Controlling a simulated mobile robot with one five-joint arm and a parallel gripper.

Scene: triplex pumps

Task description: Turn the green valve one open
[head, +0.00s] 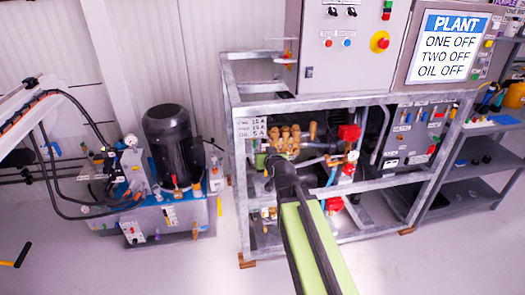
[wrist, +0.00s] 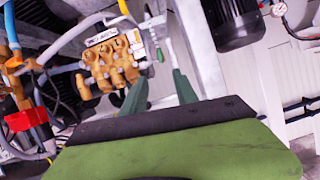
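A brass pump head (head: 287,138) sits in the grey metal frame, and it fills the upper left of the wrist view (wrist: 112,66). My arm reaches into the frame, with my gripper (head: 266,164) just below and left of the pump head. In the wrist view my gripper (wrist: 159,84) has two dark green fingers spread apart, with nothing seen held between them. The fingers are close to the pump head's right side there; whether they touch it I cannot tell.
The metal frame (head: 237,150) surrounds the pump, with red fittings (head: 349,132) and hoses to its right. A sign (head: 448,46) reads PLANT, ONE OFF, TWO OFF, OIL OFF. A black motor unit (head: 168,140) stands left. The floor (head: 200,270) in front is clear.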

